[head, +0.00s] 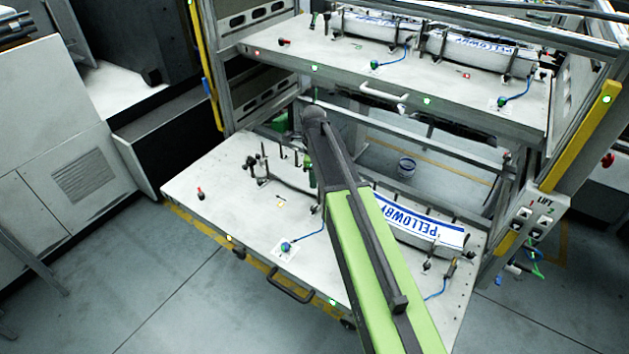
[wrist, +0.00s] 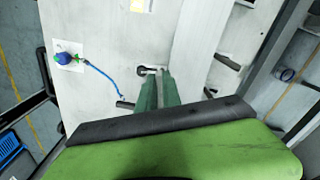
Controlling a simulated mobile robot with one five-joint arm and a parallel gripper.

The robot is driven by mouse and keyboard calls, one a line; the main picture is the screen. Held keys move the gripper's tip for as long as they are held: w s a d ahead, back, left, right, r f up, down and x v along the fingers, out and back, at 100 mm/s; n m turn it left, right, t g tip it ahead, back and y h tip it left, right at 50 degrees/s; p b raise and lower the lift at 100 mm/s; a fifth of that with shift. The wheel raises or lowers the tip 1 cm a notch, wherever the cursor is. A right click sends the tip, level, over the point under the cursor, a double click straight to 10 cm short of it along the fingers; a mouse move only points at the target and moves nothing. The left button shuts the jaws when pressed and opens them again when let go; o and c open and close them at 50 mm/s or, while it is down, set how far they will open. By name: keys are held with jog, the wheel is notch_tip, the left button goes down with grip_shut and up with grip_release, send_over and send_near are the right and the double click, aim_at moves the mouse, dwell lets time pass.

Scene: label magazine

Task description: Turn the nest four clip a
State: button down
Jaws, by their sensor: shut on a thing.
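My gripper (wrist: 159,88) has dark green fingers pointing at the white lower shelf (wrist: 105,25). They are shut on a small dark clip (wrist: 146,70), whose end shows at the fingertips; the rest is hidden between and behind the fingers. I cannot read a mark naming it nest four clip a. In the head view my gripper (head: 311,172) is at the left nest on the lower shelf (head: 215,190), partly hidden by my green arm. Other dark clips (head: 262,168) stand to its left. I cannot tell how far the held clip is turned.
A label stack (head: 425,222) lies in the right nest, partly behind my arm. A blue-green knob (head: 286,247) with a blue cord sits at the front; it also shows in the wrist view (wrist: 66,58). The upper shelf (head: 330,50) overhangs behind. A handle (head: 290,285) is on the front edge.

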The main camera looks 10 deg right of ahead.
jog(key=shift+w+d+m, duration=0.1)
jog(key=shift+m, duration=0.8)
jog(key=shift+w+d+m, duration=0.1)
jog(key=shift+m, duration=0.8)
jog(key=c, duration=1.5)
grip_release()
jog(key=shift+r, duration=0.1)
notch_tip(320, 180, up, 17)
jog(key=p, duration=1.7)
jog(key=shift+r, duration=0.1)
